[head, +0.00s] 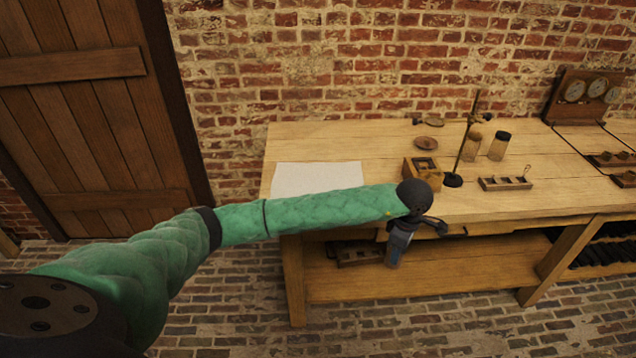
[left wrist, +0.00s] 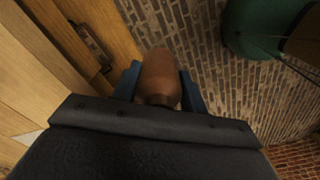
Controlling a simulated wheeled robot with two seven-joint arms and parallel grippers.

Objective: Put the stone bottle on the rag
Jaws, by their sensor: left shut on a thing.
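The rag (head: 318,178) is a flat white cloth at the left end of the wooden bench top. My left gripper (head: 397,250) hangs in front of the bench's front edge, below top height and to the right of the rag. In the left wrist view its blue fingers (left wrist: 160,92) are shut on a brown rounded bottle (left wrist: 159,68), which I take to be the stone bottle. Brick floor shows beyond it. In the head view the bottle cannot be made out behind the gripper. My right gripper is not in view.
The bench top (head: 385,148) is bare behind the rag. A wooden box (head: 422,174), a stand (head: 466,140), a glass jar (head: 499,146), a brown dish (head: 426,143) and a small rack (head: 505,183) stand to the right. A lower shelf (head: 470,268) runs beneath.

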